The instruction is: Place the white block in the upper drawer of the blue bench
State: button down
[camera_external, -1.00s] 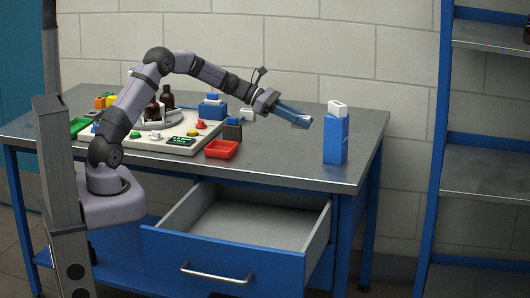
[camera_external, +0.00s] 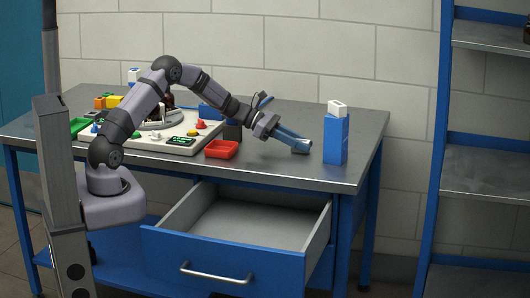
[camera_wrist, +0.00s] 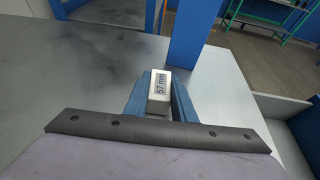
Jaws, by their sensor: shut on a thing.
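The white block (camera_wrist: 160,94), marked "57 mm", sits between the two blue fingers of my gripper (camera_wrist: 160,100) in the wrist view. My gripper (camera_external: 302,145) is shut on it, low over the right part of the bench top, left of a blue carton. In the external view the fingers mostly hide the block. The blue bench (camera_external: 270,165) has its upper drawer (camera_external: 222,262) pulled open toward the camera. The drawer's visible grey inside (camera_external: 245,222) is empty.
The blue carton (camera_external: 336,140) with a white top stands upright close to my gripper. A red tray (camera_external: 221,149) and a pale board (camera_external: 170,146) with small coloured parts lie to the left. A blue shelf rack (camera_external: 480,185) stands at the right.

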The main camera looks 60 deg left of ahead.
jog(key=shift+f, duration=0.15)
jog(key=c, duration=1.5)
grip_release()
jog(key=shift+f, duration=0.1)
jog(key=b+v, duration=0.1)
jog(key=v, duration=0.4)
jog(key=shift+s+a+r, duration=0.1)
jog(key=shift+a+r, duration=0.2)
jog(key=shift+a, duration=0.1)
jog(key=shift+o, duration=0.5)
jog(key=shift+v, duration=0.75)
